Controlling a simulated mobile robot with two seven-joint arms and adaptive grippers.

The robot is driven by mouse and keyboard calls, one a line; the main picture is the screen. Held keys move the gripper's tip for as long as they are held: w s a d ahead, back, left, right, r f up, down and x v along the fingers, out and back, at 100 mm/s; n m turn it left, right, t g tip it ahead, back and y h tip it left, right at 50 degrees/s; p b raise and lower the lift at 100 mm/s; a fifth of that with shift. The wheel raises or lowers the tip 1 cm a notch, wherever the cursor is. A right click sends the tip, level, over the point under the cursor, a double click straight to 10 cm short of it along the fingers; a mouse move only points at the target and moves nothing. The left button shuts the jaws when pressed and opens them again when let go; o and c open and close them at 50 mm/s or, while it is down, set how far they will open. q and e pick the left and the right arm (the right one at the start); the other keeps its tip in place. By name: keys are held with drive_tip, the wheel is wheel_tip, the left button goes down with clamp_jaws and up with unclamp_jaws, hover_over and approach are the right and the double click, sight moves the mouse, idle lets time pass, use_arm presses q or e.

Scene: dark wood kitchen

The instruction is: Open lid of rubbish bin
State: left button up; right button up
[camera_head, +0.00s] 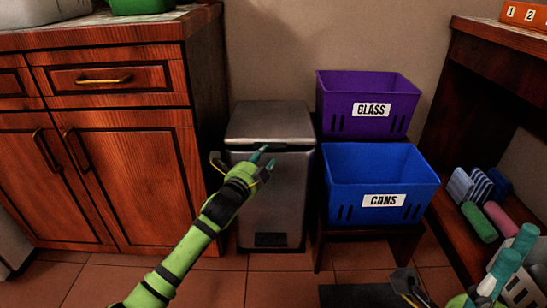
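The rubbish bin (278,200) is a grey metal box with a dark pedal patch low on its front. It stands between the wooden cabinet and the coloured crates. Its lid (268,121) lies nearly level on top, with a narrow dark gap under its front edge. My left gripper (265,159) is at the upper front of the bin, just below the lid's front edge. Its teal fingertips are apart with nothing between them; I cannot tell whether they touch the lid.
A purple GLASS crate (344,92) and a blue CANS crate (350,165) stand close on the bin's right. A wooden cabinet (125,170) is on its left. Several rolled cloths (478,222) lie on a low shelf at right.

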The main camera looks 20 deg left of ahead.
use_arm(q)
drive_tip(key=w, duration=0.1)
drive_tip(key=w+b, duration=0.1)
drive_tip(key=w, duration=0.2)
drive_tip(key=shift+w+d+f+b, duration=0.2)
drive_tip(key=shift+d+b, duration=0.15)
drive_tip(key=shift+b, duration=0.05)
clamp_jaws()
